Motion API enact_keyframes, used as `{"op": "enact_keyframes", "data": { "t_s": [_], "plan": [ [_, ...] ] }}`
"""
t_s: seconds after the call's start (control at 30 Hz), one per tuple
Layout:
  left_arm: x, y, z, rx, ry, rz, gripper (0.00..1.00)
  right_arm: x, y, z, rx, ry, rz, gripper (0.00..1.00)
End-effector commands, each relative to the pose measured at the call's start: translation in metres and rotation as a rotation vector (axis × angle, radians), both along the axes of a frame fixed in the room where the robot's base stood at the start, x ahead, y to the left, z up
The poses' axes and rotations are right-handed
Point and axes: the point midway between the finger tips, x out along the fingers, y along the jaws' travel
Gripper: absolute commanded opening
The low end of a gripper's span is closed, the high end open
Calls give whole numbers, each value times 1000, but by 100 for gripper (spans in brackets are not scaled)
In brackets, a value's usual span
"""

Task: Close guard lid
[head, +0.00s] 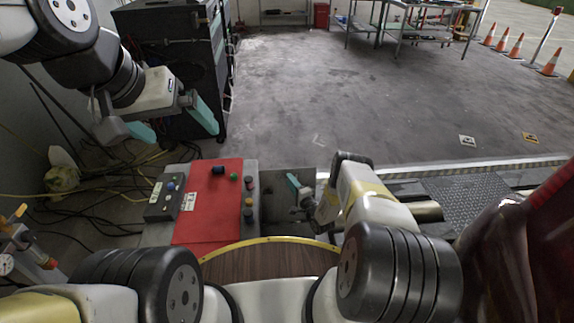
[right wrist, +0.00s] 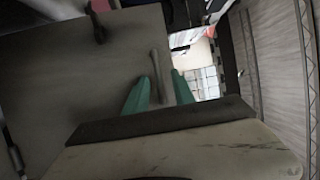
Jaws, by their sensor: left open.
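A large grey flat panel (right wrist: 60,85), which looks like the guard lid, fills the left of the right wrist view. A slim grey bar (right wrist: 157,75), like a handle, stands out in front of it. My right gripper (right wrist: 160,82) has its two teal fingers on either side of this bar; whether they clamp it I cannot tell. In the head view my right gripper (head: 297,189) is at the grey recess (head: 280,160) right of the red panel, and my arm hides part of it. My left gripper (head: 172,128) is open and empty, raised left of the red panel.
The red control panel (head: 212,190) carries several buttons and a black knob. A grey switch box (head: 163,203) sits at its left. Cables lie on the floor at left, by a black cabinet (head: 175,70). A dark red car body (head: 520,240) is at right.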

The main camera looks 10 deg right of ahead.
Motion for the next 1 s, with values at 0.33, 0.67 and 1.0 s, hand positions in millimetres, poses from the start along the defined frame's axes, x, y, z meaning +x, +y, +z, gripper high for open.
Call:
{"op": "enact_keyframes", "data": {
  "t_s": [0.33,0.67,1.0],
  "plan": [
    [0,0,0,0,0,0,100,0,0,0,0,0,0,3],
    [0,0,0,0,0,0,100,0,0,0,0,0,0,0],
    [0,0,0,0,0,0,100,0,0,0,0,0,0,0]
  ]
}}
